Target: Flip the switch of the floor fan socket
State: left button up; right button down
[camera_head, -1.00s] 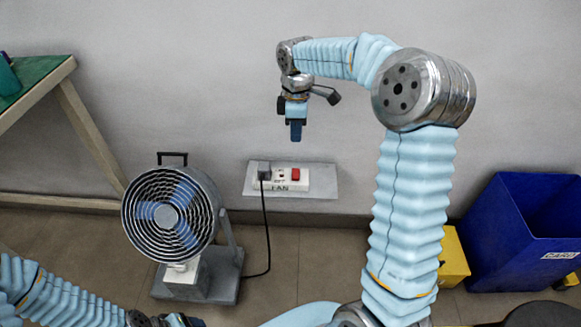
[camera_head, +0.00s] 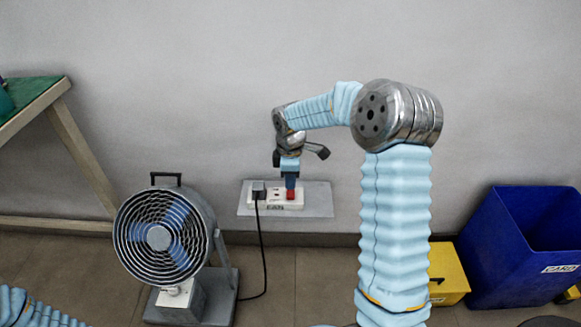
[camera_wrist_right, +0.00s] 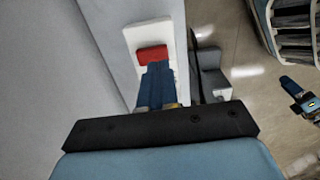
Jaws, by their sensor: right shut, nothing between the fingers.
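The white fan socket (camera_head: 262,204) sits on a grey shelf plate (camera_head: 318,200) against the wall. Its red switch (camera_head: 290,195) is at the right end of the socket. The switch also shows in the right wrist view (camera_wrist_right: 152,55). A dark plug (camera_head: 258,188) is in the socket's left end, with a black cable running down. My right gripper (camera_head: 291,187) is shut and empty, pointing down, with its tips at the red switch. I cannot tell whether they press on it.
The floor fan (camera_head: 160,238) stands left of the shelf plate, with its cable beside it. A green-topped table (camera_head: 38,92) is at the far left. A yellow box (camera_head: 449,275) and a blue bin (camera_head: 500,255) stand at the right. The wall above the socket is clear.

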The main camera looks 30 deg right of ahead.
aim_at(291, 192)
jog(key=shift+f, duration=1.5)
jog(key=shift+s+a+f+b, duration=0.1)
jog(key=shift+s+f+b, duration=0.1)
jog(key=shift+f+b, duration=0.2)
jog(key=shift+s, duration=0.1)
jog(key=shift+w+d+r+p, duration=0.1)
jog(key=shift+w+d+p, duration=0.15)
jog(key=shift+w+p, duration=0.2)
jog(key=shift+w+d, duration=0.2)
jog(key=shift+w, duration=0.05)
